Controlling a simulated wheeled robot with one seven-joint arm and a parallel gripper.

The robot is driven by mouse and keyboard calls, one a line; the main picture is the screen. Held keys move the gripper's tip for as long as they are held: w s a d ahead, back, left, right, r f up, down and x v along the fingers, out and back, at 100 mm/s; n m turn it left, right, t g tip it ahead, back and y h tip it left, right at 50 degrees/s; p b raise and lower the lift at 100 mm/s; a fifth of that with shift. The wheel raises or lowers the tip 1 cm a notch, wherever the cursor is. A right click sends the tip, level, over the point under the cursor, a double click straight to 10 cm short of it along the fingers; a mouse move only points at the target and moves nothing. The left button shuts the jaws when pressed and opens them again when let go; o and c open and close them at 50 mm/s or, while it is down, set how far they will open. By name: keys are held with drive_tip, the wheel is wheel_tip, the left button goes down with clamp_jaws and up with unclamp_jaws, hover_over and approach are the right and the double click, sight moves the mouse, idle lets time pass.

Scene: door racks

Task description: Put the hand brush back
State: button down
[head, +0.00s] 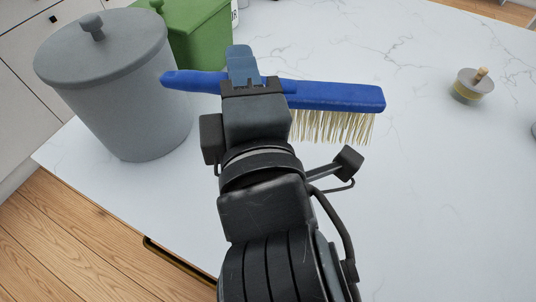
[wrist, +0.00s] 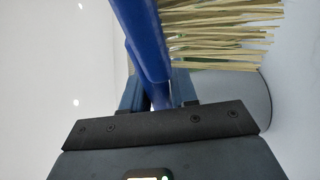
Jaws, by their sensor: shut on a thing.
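The hand brush (head: 340,97) has a blue handle and back with pale bristles hanging down. It lies across my gripper (head: 243,66) in the head view, its handle end at the left near the grey bin and its bristles at the right. My gripper is shut on the blue handle. In the wrist view, the brush (wrist: 142,35) runs down between the fingers of my gripper (wrist: 158,95), with the bristles to the right. The brush appears to be above the white countertop; the exact height cannot be told. No holder for the brush can be made out.
A grey lidded bin (head: 125,95) stands at the left, close to the handle end. A green container (head: 200,35) is behind it. A small round object with a wooden knob (head: 473,86) sits at the right. The white marble countertop (head: 440,200) is clear at the right front.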

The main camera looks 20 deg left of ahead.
drive_tip(key=shift+s+a+f+b, duration=0.35)
drive_tip(key=shift+s+a+f, duration=0.65)
drive_tip(key=shift+a+f, duration=0.75)
drive_tip(key=shift+s+a+f+b, duration=0.35)
drive_tip(key=shift+s+a+f, duration=0.7)
drive_tip(key=shift+a+f, duration=0.65)
drive_tip(key=shift+s+a+f+b, duration=0.35)
drive_tip(key=shift+s+a+f, duration=0.65)
drive_tip(key=shift+a+f, duration=0.75)
drive_tip(key=shift+d+f, duration=0.25)
drive_tip(key=shift+d, duration=0.05)
drive_tip(key=shift+f+b, duration=0.5)
drive_tip(key=shift+f, duration=0.3)
drive_tip(key=c, duration=0.9)
unclamp_jaws()
drive_tip(key=shift+d+f, duration=0.1)
drive_tip(key=shift+f, duration=0.05)
